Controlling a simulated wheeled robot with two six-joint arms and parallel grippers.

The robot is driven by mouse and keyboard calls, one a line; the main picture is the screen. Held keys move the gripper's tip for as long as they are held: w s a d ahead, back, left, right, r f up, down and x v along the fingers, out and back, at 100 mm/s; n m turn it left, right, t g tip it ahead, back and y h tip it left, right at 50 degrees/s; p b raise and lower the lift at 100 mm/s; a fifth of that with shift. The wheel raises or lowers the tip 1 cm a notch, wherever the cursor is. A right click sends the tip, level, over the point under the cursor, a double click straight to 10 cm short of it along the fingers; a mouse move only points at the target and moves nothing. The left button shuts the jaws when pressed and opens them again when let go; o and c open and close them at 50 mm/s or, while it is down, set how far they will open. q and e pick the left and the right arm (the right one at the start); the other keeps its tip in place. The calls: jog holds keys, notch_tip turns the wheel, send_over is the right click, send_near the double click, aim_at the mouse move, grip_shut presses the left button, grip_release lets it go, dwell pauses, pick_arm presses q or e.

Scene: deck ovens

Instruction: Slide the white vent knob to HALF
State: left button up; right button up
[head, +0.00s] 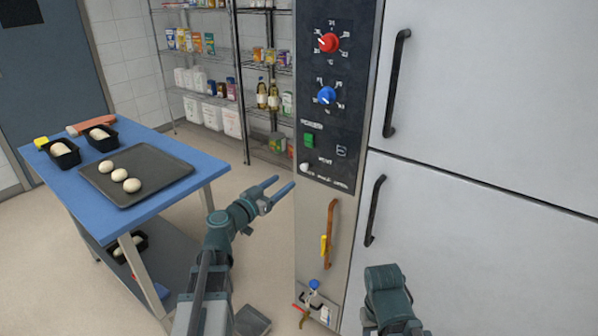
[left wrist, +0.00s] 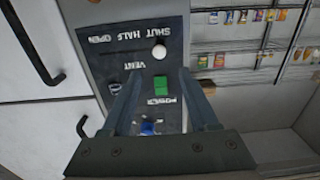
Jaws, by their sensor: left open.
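The white vent knob (head: 305,167) is at the left end of its row, low on the dark control panel (head: 320,110). In the left wrist view, which is upside down, the knob (left wrist: 159,52) sits by the word SHUT, with HALF and OPEN further left in the picture. My left gripper (head: 283,186) is open and empty, just left of and below the knob in the head view. In the left wrist view its fingers point toward the panel, with the knob beyond their tips and apart from them. Only part of my right arm shows; its fingers are not visible.
Above the knob are a green power switch (head: 308,140), a blue dial (head: 327,95) and a red dial (head: 329,42). An orange-brown handle (head: 331,232) is below. A blue table (head: 200,166) with a dough tray stands left. White doors (head: 480,90) are right.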

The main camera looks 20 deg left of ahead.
aim_at(302, 168)
pick_arm(q)
jog(key=x, duration=0.9)
jog(key=shift+w+d+f, duration=0.1)
jog(key=shift+w+d, duration=0.05)
jog(key=shift+w, duration=0.1)
grip_shut()
dwell(1.0)
